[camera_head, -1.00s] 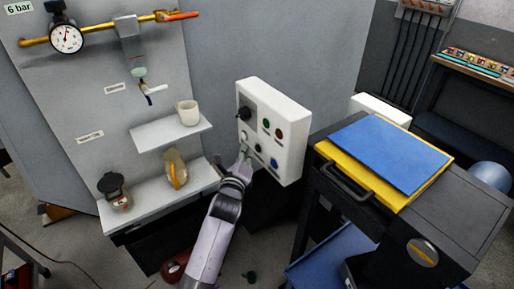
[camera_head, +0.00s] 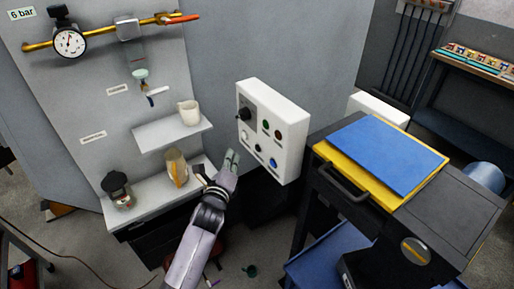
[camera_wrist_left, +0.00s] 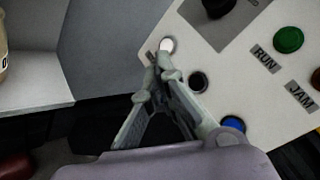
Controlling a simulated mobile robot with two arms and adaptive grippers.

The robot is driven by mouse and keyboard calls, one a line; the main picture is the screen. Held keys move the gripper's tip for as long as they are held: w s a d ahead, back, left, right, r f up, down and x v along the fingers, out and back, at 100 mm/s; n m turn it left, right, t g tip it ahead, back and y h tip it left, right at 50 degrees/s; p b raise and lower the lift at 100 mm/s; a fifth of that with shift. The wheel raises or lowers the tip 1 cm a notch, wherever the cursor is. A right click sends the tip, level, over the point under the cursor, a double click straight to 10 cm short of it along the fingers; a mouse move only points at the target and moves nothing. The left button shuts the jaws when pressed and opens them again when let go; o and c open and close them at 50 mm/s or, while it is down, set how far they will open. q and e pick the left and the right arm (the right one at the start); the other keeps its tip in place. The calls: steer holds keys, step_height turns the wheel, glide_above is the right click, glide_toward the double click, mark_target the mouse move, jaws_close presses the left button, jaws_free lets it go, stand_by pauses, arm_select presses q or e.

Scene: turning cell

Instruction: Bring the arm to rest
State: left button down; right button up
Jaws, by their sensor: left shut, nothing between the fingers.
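My left gripper (camera_head: 232,157) is shut and empty. In the head view it is just left of the white control box (camera_head: 290,150), near its lower left corner. In the left wrist view my left gripper (camera_wrist_left: 160,60) has its fingertips together, in front of the control box panel (camera_wrist_left: 240,75), close to a white round button (camera_wrist_left: 167,45). Whether the fingertips touch the panel cannot be told. The panel also bears a green button (camera_wrist_left: 289,40) labelled RUN, a black one (camera_wrist_left: 198,81) and a blue one (camera_wrist_left: 233,123). My right gripper is not in view.
Left of the arm are a lower shelf (camera_head: 150,197) and an upper shelf (camera_head: 160,133) with a white cup (camera_head: 189,112). A pressure gauge (camera_head: 69,41) hangs above. A dark cart (camera_head: 460,215) with a blue board (camera_head: 390,153) stands at the right.

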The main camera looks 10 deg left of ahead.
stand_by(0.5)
arm_select(q)
steer(key=s+d+f+n+g+h+b, duration=0.15)
steer(key=s+f+n+g, duration=0.35)
steer(key=f, duration=0.9)
steer(key=s+f+n+g+b, duration=0.1)
steer(key=s+f+n+b, duration=0.15)
steer(key=s+f, duration=0.85)
steer(key=s+d+f+n+g+b, duration=0.1)
steer(key=s+f+n+g, duration=0.25)
steer(key=f, duration=1.25)
steer(key=s+a+f+n+g+b, duration=0.1)
steer(key=s+f+n, duration=0.3)
steer(key=s, duration=0.7)
steer(key=s+a+f+n+g+b, duration=0.1)
steer(key=s+f+n+g, duration=0.2)
steer(key=s+f, duration=0.6)
steer(key=s+a+f+n+g+b, duration=0.1)
steer(key=s+f+n, duration=0.3)
steer(key=s, duration=1.1)
step_height(320, 180, down, 4)
steer(key=shift+s+r+n+g+b, duration=0.2)
steer(key=shift+n+g+b, duration=0.25)
steer(key=shift+g, duration=0.4)
